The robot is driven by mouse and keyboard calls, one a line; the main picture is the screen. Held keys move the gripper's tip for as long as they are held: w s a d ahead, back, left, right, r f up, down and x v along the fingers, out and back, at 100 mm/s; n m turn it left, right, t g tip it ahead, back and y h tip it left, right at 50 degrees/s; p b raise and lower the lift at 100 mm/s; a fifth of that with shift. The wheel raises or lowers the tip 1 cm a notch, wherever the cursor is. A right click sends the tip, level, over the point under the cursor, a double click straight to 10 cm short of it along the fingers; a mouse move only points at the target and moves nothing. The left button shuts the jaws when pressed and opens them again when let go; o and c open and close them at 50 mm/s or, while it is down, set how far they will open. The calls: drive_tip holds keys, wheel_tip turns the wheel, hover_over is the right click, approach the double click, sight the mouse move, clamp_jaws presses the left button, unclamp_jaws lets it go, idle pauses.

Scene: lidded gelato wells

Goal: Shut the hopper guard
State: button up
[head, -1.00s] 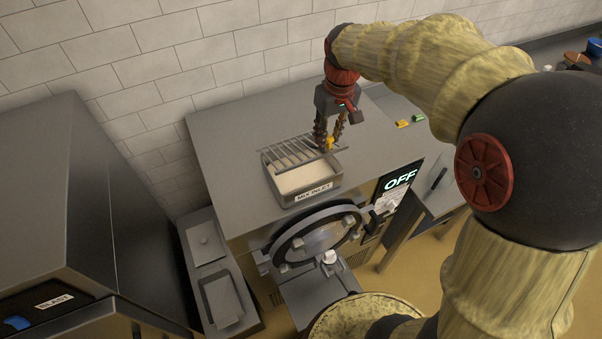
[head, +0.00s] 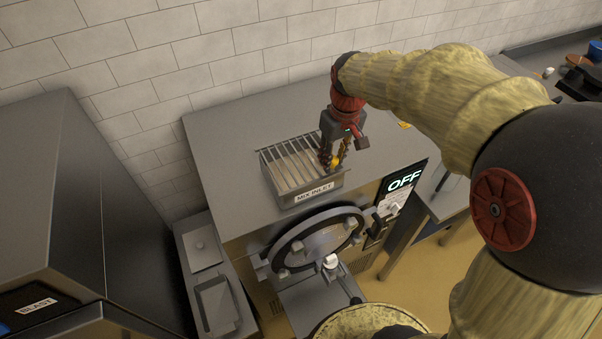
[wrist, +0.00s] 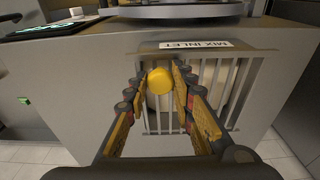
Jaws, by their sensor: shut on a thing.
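The hopper guard (head: 289,165) is a grey barred grille over the hopper marked MIX INLET (head: 309,194) on top of the machine. In the head view it lies low and close to flat across the opening, but I cannot tell whether its front edge touches the rim. The bars (wrist: 233,80) and a round yellow knob (wrist: 159,82) show in the wrist view. My gripper (head: 335,164) is at the grille's right front, its fingers shut around the knob. The fingers partly hide the knob and that end of the grille in the head view.
A round dark front door (head: 318,240) with clamps is on the machine below the hopper. A panel reading OFF (head: 403,180) is to the right. A BLAST cabinet (head: 40,180) stands at left. The machine top (head: 225,130) behind the hopper is clear.

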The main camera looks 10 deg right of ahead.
drive_tip(key=o, duration=0.9)
drive_tip(key=shift+s, duration=0.1)
drive_tip(key=r+p, duration=0.1)
drive_tip(key=r, duration=0.1)
drive_tip(key=r+p, duration=0.3)
drive_tip(key=r, duration=0.1)
drive_tip(key=shift+s, duration=0.25)
wheel_tip(320, 180, up, 12)
drive_tip(key=s, duration=0.1)
drive_tip(key=shift+s+d, duration=0.2)
drive_tip(key=shift+s, duration=0.05)
drive_tip(key=shift+w, duration=0.1)
